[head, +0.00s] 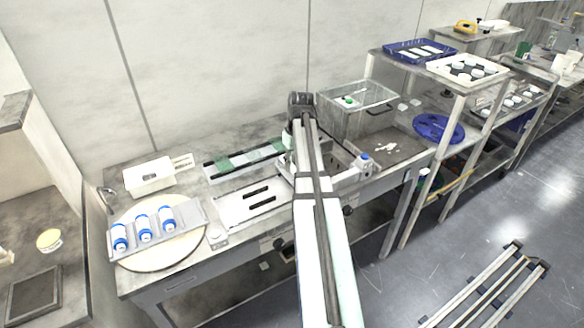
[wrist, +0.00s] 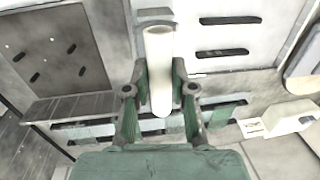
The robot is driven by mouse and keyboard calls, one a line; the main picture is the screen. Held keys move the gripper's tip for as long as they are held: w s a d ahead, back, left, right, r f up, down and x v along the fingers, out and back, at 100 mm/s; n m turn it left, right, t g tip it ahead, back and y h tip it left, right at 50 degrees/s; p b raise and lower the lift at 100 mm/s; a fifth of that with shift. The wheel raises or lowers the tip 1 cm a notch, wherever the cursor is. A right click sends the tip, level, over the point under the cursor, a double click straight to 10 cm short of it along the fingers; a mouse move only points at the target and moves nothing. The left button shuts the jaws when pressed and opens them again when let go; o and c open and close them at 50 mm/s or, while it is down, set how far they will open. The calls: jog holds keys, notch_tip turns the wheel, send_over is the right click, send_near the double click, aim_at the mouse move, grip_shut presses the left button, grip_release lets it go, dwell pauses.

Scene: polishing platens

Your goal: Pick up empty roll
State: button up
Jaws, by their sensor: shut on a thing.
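The empty roll is a plain white tube (wrist: 158,58) in the wrist view. It stands between the two fingers of my gripper (wrist: 160,80), which are shut on it from both sides. Its lower end shows between the fingers, and its far end lies over a pale surface. In the head view my arm stretches over the bench, and its far end covers the gripper and the roll, so I cannot make them out there.
A grey rack holding blue-and-white rolls (head: 144,228) lies on a round platen (head: 165,260) at left. A white box (head: 150,177) stands behind it. A slotted white plate (head: 250,203) is left of my arm. A clear-topped case (head: 358,95) stands right.

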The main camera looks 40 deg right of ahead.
notch_tip(320, 180, up, 12)
jog(key=r+b, duration=0.1)
jog(key=b, duration=0.2)
notch_tip(320, 180, up, 6)
jog(key=f+p, duration=0.1)
jog(key=p, duration=0.4)
send_over(292, 165)
jog(key=shift+d+r, duration=0.1)
jog(key=shift+r, duration=0.15)
